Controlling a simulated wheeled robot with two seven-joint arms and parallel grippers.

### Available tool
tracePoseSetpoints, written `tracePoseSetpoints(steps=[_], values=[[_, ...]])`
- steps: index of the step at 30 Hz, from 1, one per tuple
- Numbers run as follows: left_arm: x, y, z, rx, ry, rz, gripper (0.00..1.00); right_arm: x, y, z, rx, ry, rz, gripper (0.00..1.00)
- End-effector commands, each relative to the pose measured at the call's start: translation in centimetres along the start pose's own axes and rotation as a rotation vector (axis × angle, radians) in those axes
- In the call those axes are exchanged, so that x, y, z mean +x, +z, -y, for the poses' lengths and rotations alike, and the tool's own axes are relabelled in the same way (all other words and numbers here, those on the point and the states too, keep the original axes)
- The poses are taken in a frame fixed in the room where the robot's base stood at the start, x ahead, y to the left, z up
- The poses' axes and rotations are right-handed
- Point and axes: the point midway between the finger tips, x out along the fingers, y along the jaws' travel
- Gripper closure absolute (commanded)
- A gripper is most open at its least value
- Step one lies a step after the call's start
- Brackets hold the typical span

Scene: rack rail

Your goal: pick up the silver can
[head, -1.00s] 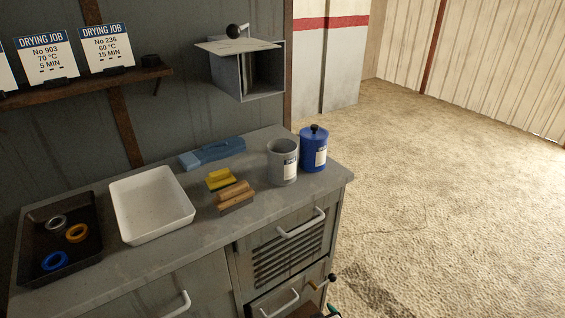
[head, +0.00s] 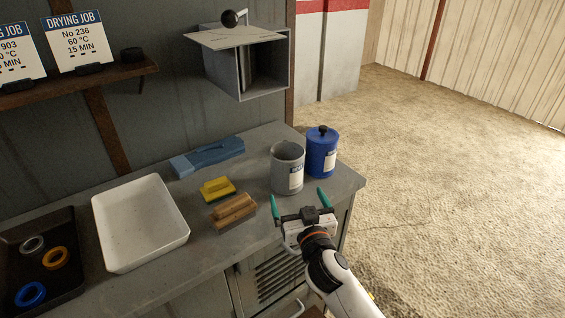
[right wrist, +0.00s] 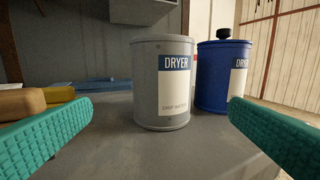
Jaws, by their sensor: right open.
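The silver can (head: 284,170) is a grey cylinder with a blue and white label, upright on the bench near its right end. In the right wrist view the silver can (right wrist: 150,90) stands ahead, between the two fingers in the picture, and its label reads DRYER. My right gripper (head: 299,199) is open and empty at the bench's front edge, in front of the can and apart from it. Its green fingers also show in the right wrist view (right wrist: 150,120) at both sides. My left gripper is not in view.
A blue can (head: 322,152) with a black knob stands close behind and right of the silver can. A wooden brush (head: 234,212), a yellow brush (head: 218,189), a blue tool (head: 208,157) and a white tray (head: 183,238) lie to the left. A grey box (head: 270,80) hangs above.

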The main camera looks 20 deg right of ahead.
Motion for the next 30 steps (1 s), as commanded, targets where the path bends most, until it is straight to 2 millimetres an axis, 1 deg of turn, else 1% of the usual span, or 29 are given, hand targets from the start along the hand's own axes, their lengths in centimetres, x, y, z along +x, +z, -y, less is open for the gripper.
tracePoseSetpoints(steps=[3, 5, 9, 12, 14, 19, 24, 27, 30], values=[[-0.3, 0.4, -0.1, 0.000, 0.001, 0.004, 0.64, 1.2, 0.2, 0.0, -0.002, 0.000, 0.001, 0.01], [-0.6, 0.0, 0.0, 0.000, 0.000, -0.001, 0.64, 2.2, 0.2, 0.0, -0.002, 0.000, 0.001, 0.01], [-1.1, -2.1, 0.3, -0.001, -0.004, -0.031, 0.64, 4.8, 0.2, 0.0, -0.003, 0.000, 0.001, 0.01], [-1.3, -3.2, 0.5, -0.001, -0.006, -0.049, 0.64, 6.0, 0.1, 0.0, -0.002, 0.000, 0.000, 0.01], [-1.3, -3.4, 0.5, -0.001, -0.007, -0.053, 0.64, 6.5, 0.0, 0.0, 0.000, 0.000, -0.001, 0.01], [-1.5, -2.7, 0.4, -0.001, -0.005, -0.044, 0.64, 7.7, 0.0, 0.1, -0.002, 0.000, -0.001, 0.01], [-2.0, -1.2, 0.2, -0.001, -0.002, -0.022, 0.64, 10.1, -0.2, 0.4, -0.003, 0.000, -0.001, 0.01], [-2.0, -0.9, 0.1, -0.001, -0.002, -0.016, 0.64, 11.3, -0.3, 0.3, -0.001, 0.000, 0.000, 0.01], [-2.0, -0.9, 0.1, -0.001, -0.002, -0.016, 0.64, 11.8, -0.4, 0.3, -0.001, 0.000, -0.002, 0.01]])
